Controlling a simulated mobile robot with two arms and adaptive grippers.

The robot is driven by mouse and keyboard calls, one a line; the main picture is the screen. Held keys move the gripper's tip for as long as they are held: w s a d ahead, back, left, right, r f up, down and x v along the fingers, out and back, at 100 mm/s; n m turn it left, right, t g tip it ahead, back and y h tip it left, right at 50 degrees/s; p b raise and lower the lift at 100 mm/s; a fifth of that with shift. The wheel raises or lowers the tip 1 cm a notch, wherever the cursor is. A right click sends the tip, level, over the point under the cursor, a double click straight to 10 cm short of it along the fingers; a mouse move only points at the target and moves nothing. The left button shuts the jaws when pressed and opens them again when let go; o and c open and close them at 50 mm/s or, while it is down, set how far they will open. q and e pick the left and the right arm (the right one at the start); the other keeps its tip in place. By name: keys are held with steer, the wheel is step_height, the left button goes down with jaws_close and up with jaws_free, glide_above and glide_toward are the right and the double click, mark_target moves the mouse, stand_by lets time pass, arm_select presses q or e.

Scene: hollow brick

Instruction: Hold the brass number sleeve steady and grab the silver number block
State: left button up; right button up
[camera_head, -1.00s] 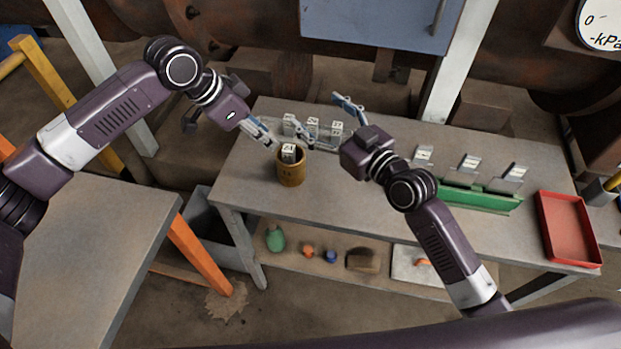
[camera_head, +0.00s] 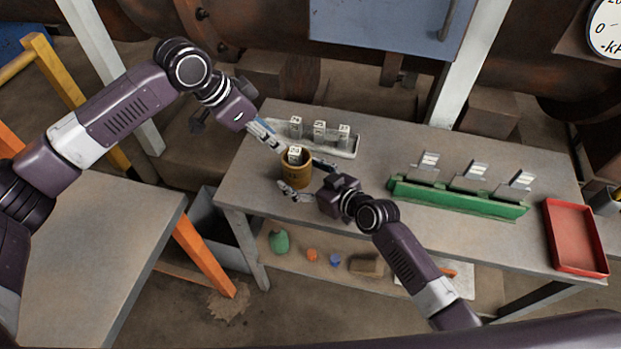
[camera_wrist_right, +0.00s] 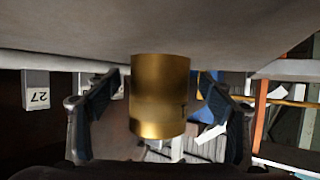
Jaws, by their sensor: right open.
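The brass sleeve (camera_head: 296,173) stands upright near the left end of the workbench. A silver number block (camera_head: 295,154) sits in it, its numbered top showing above the rim. My right gripper (camera_head: 302,178) is open, its fingers on either side of the sleeve. In the right wrist view the sleeve (camera_wrist_right: 160,95) lies between the two spread fingers, with gaps on both sides. My left gripper (camera_head: 279,145) points down at the sleeve from the upper left, fingertips close to the silver block. Its finger gap is too small to judge, and I cannot tell whether it touches the block.
A pale tray (camera_head: 350,153) with three silver number blocks stands behind the sleeve. A green rack (camera_head: 460,198) with three upright plates and a red tray (camera_head: 573,238) are to the right. The middle of the bench (camera_head: 370,170) is mostly clear. Several small items lie on the lower shelf.

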steer(key=shift+x, duration=0.9)
steer(key=shift+c, duration=0.4)
